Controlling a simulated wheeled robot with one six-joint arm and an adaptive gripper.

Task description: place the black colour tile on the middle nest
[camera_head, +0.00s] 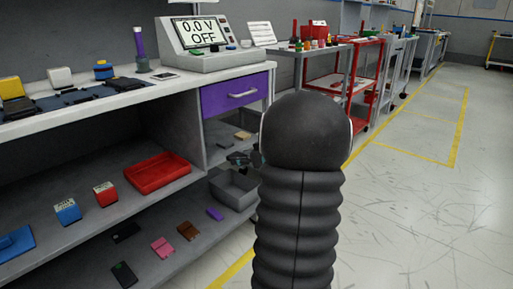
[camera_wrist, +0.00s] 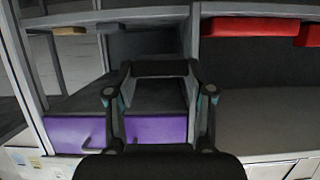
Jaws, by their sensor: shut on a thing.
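My gripper (camera_wrist: 159,70) spans the middle of the wrist view, its two dark fingers with teal parts apart. A flat black piece (camera_wrist: 160,68) bridges the fingertips and looks like the black colour tile, seen nearly edge-on. In the head view my gripper (camera_head: 243,159) is small, in front of the shelf unit below the purple drawer, partly hidden by my arm. The tile is hard to make out there. Dark blue bases (camera_head: 72,98) lie in a row on the worktop at upper left. Which one is the middle nest I cannot tell.
The purple drawer (camera_head: 236,92) is closed. A meter (camera_head: 200,40) stands on the worktop. Open floor lies at right.

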